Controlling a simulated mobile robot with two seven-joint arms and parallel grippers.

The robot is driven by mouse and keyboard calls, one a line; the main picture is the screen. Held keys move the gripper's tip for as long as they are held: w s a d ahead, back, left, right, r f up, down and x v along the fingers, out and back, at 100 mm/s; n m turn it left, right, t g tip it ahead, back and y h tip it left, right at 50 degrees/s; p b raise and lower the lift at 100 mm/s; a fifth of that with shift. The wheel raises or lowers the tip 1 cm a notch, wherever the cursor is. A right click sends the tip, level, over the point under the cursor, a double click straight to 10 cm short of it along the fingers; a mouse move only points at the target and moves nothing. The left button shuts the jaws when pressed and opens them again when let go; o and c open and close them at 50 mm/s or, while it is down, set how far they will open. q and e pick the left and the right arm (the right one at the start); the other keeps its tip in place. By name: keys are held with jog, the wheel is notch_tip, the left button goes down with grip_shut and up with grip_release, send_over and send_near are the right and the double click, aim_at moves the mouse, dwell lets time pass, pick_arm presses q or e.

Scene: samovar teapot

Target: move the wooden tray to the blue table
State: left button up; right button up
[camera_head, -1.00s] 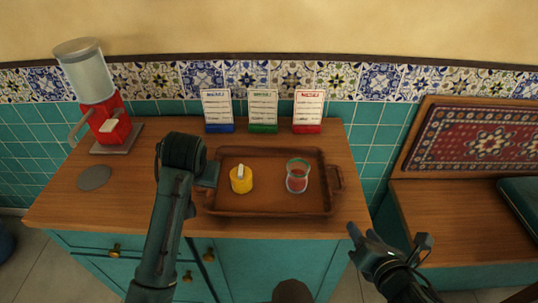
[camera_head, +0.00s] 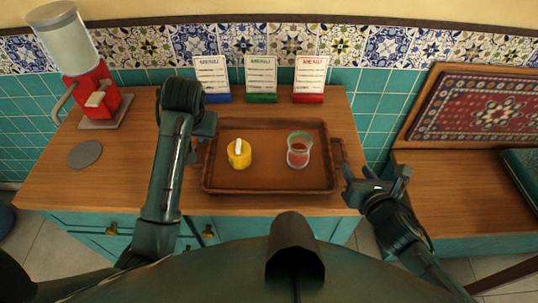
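The brown wooden tray (camera_head: 270,181) lies flat on the wooden-topped counter with teal doors. A yellow lidded pot (camera_head: 239,154) and a glass of red-brown drink (camera_head: 299,151) stand upright on it. My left gripper (camera_head: 204,143) is at the tray's left handle; the arm hides its fingers and most of that handle, so its grip is unclear. My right gripper (camera_head: 375,173) is open, just right of the tray's right handle (camera_head: 340,155), with a gap between them. I cannot make out a separate blue table.
Three menu cards (camera_head: 261,79) stand behind the tray by the tiled wall. A red dispenser (camera_head: 97,90) and a grey disc (camera_head: 85,154) are at the left. A wooden bench (camera_head: 455,197) with a patterned back is right of the counter, beyond a gap.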

aim_at(196, 145)
pick_arm(q)
jog(key=x, duration=0.8)
jog(key=shift+w+a+f, duration=0.15)
jog(key=shift+f, duration=0.2)
pick_arm(e)
jog(key=x, duration=0.8)
jog(key=shift+w+f, duration=0.1)
jog(key=shift+w, duration=0.3)
pick_arm(q)
grip_shut()
pick_arm(e)
jog(key=c, duration=0.6)
grip_shut()
pick_arm(q)
jog(key=shift+r, duration=0.1)
